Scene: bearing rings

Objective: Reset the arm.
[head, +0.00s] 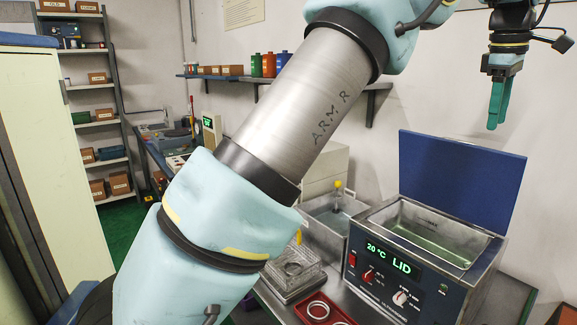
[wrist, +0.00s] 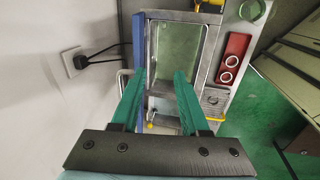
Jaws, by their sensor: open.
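My gripper (head: 498,105) hangs high at the upper right of the head view, with its green fingers pointing down. In the wrist view my gripper (wrist: 158,82) shows two green fingers spread apart with nothing between them. My arm crosses the middle of the head view and hides part of the bench. Below the gripper, well apart from it, stands the ultrasonic bath (head: 425,275). Its blue lid (head: 465,185) is raised, and its display reads 20 °C and LID. The bath's basin (wrist: 175,60) shows beneath the fingers in the wrist view.
A red tray (head: 343,317) with pale rings lies at the bench front; it also shows in the wrist view (wrist: 233,47). A wire basket (head: 293,270) and a steel tank (head: 330,212) stand left of the bath. A wall shelf (head: 240,77) holds bottles and boxes.

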